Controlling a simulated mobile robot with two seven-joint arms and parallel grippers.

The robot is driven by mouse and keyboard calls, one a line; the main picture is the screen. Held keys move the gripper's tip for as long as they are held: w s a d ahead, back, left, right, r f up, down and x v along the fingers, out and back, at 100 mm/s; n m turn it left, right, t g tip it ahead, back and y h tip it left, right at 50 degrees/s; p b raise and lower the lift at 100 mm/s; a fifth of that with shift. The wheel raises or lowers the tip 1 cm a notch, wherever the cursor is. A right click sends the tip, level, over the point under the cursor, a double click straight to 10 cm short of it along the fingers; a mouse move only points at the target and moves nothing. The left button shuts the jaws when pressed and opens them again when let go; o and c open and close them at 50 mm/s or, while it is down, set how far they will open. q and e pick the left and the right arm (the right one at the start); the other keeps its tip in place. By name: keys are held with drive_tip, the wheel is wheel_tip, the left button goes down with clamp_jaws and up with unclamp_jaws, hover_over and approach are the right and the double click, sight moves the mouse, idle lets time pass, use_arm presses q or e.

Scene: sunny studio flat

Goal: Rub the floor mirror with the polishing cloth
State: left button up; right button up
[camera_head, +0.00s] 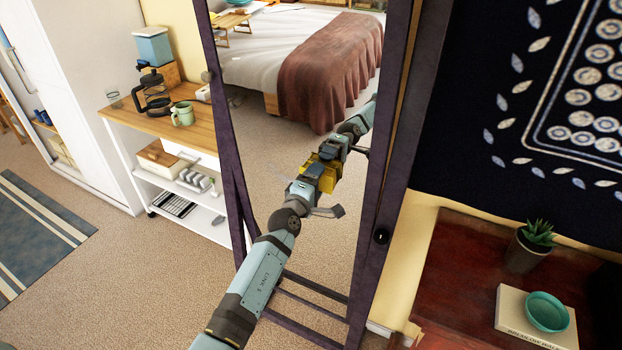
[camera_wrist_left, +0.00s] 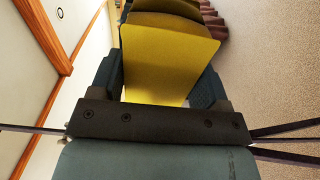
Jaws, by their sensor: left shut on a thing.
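The floor mirror (camera_head: 267,140) stands in the middle of the head view, tall and leaning, with a dark purple frame. Its glass reflects a bed, the carpet and my own arm. My left gripper (camera_head: 312,178) reaches to the glass and is shut on the yellow polishing cloth (camera_head: 323,172). In the left wrist view the cloth (camera_wrist_left: 165,62) sits between the two dark fingers of the gripper (camera_wrist_left: 158,88), with its yellow reflection just beyond. The cloth is at or very close to the glass; I cannot tell whether it touches. My right gripper is not in view.
Left of the mirror, a wooden-topped trolley (camera_head: 137,120) carries a coffee press (camera_head: 152,92) and a green mug (camera_head: 183,113). At right, a red-brown cabinet (camera_head: 455,270) holds a potted plant (camera_head: 530,247) and a teal bowl (camera_head: 546,312) on a book.

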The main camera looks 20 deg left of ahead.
use_arm(q)
drive_tip(key=shift+d+r, duration=0.15)
drive_tip(key=shift+d, duration=1.2)
drive_tip(key=shift+s, duration=0.1)
